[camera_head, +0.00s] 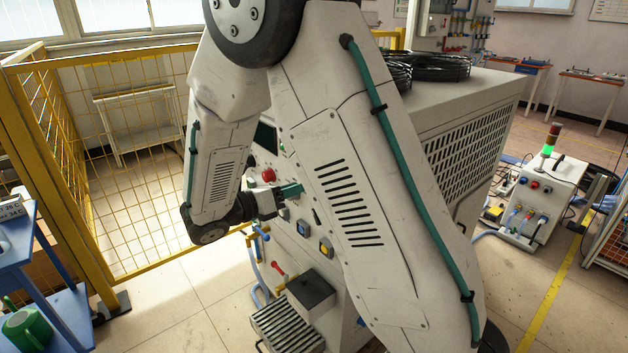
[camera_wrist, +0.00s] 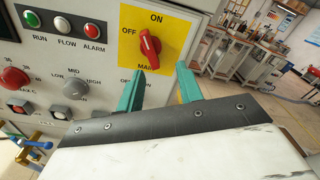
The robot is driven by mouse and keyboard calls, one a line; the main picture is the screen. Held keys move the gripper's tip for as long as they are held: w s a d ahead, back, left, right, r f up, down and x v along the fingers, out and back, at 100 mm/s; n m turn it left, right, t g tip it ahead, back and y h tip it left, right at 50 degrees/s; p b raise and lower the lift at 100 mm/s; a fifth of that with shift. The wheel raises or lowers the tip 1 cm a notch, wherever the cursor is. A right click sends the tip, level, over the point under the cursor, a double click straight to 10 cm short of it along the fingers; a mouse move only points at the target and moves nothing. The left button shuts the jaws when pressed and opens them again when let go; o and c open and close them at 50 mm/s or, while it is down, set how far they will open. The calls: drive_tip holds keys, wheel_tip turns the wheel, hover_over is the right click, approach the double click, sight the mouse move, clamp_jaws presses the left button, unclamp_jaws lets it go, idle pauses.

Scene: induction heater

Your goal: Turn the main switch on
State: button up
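The main switch (camera_wrist: 150,45) is a red rotary handle on a yellow plate (camera_wrist: 182,27) marked ON at the top, OFF at the left and MAIN below. Its handle stands near upright, tilted slightly; I cannot tell exactly which mark it points at. My gripper (camera_wrist: 160,72) is open and empty, with its two teal fingers apart just below the handle, one on each side. I see no clear contact. In the head view my gripper (camera_head: 291,190) is at the heater's front panel, and my arm hides the switch there.
Left of the switch are the indicator lamps (camera_wrist: 62,24), a red knob (camera_wrist: 14,78) and a level selector (camera_wrist: 76,86). A yellow mesh fence (camera_head: 130,150) stands left. A blue cart (camera_head: 30,260) is at the lower left.

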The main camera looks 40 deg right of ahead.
drive_tip(key=w+d+n+t, duration=0.1)
drive_tip(key=d, duration=0.6)
drive_tip(key=shift+w+d+f, duration=0.2)
drive_tip(key=shift+f, duration=0.2)
clamp_jaws()
